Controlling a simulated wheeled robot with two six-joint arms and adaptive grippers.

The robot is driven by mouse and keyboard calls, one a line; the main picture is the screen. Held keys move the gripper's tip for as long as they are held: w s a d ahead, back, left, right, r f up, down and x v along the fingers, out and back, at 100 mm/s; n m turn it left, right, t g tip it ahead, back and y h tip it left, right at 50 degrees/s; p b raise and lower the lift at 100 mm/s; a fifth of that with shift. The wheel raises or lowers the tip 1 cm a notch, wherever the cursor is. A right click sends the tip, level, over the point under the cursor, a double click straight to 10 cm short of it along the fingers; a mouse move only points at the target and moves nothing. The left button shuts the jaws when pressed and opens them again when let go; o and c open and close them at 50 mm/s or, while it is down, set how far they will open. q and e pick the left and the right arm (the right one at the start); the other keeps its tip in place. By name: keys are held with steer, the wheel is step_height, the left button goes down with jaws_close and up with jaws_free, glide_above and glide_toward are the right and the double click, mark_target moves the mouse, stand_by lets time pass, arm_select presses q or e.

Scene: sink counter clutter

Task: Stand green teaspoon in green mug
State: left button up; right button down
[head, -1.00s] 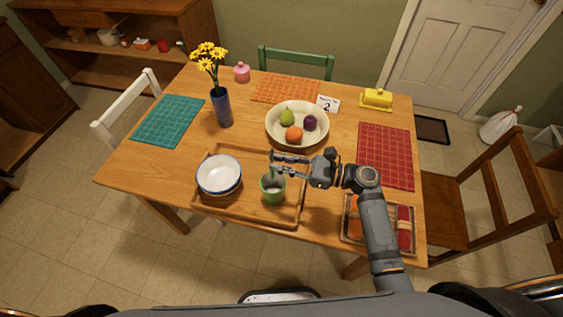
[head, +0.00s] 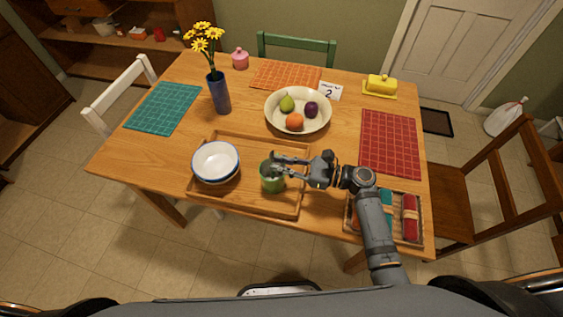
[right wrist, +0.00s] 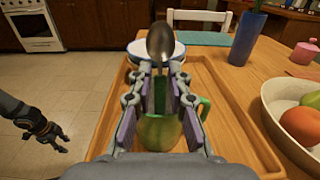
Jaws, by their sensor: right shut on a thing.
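The green mug (head: 271,179) stands upright on the wooden tray, right of the white bowl. My right gripper (head: 277,164) is over the mug's rim and shut on the green teaspoon. In the right wrist view the teaspoon (right wrist: 160,42) is upright, its metal bowl up and its green handle between the fingers (right wrist: 158,82). The mug (right wrist: 160,132) shows below the fingers, its handle to the right. The gripper hides the handle's lower end; I cannot tell whether it is inside the mug. My left gripper (right wrist: 52,134) hangs off to the left in the right wrist view, open and empty.
The wooden tray (head: 240,207) also holds the blue-rimmed white bowl (head: 215,163). A fruit bowl (head: 272,121) stands behind it, and a blue vase (head: 220,100) with yellow flowers at back left. A napkin tray (head: 395,240) lies right, partly behind my right arm.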

steer(key=c, duration=1.2)
jaws_free()
steer(key=v, duration=1.2)
steer(key=shift+r, duration=0.1)
